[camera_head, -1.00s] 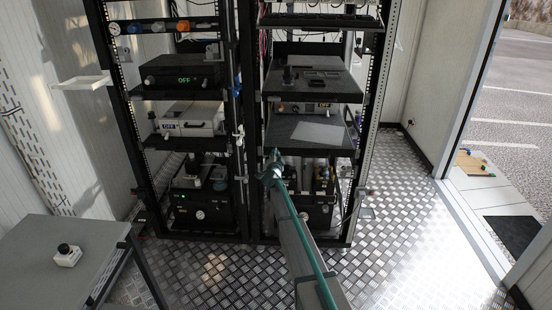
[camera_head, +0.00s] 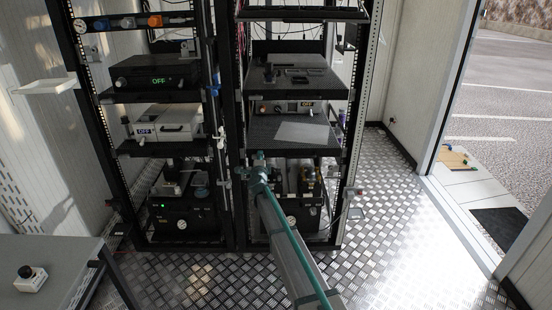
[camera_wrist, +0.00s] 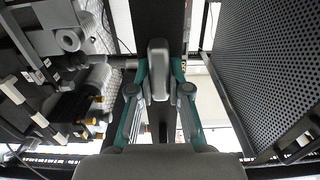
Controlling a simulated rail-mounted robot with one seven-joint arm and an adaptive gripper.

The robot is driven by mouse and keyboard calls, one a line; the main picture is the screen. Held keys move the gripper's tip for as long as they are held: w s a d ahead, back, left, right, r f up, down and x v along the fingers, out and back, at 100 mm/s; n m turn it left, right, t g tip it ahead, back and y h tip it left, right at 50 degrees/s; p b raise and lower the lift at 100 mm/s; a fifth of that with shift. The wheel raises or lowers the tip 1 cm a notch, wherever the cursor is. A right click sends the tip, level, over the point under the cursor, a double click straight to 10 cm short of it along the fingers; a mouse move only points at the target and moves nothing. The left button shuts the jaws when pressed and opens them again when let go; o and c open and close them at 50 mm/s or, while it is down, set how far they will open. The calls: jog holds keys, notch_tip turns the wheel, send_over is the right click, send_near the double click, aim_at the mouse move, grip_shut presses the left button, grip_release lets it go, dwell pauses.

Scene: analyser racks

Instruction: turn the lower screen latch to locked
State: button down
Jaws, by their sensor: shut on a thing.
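The screen latch (camera_wrist: 158,65) shows in the wrist view as a grey, rounded, elongated handle in front of a dark post. Its long side runs up and down in the picture. My gripper (camera_wrist: 158,84) has its teal fingers on either side of the handle and is shut on it. In the head view my gripper (camera_head: 256,172) is at the front of the racks, low beside the middle posts. The latch cannot be made out there. Its locked or unlocked marking is not visible.
A perforated dark panel (camera_wrist: 270,60) is close on the right in the wrist view. Fittings with yellow ends (camera_wrist: 97,108) crowd the left. In the head view, a grey table (camera_head: 60,255) stands at lower left, and the metal floor (camera_head: 400,230) at right is clear.

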dwell(0.4)
jog(key=c, duration=1.1)
grip_release()
jog(key=shift+s, duration=0.15)
jog(key=s, duration=1.1)
jog(key=shift+s+d, duration=0.2)
jog(key=shift+s, duration=0.15)
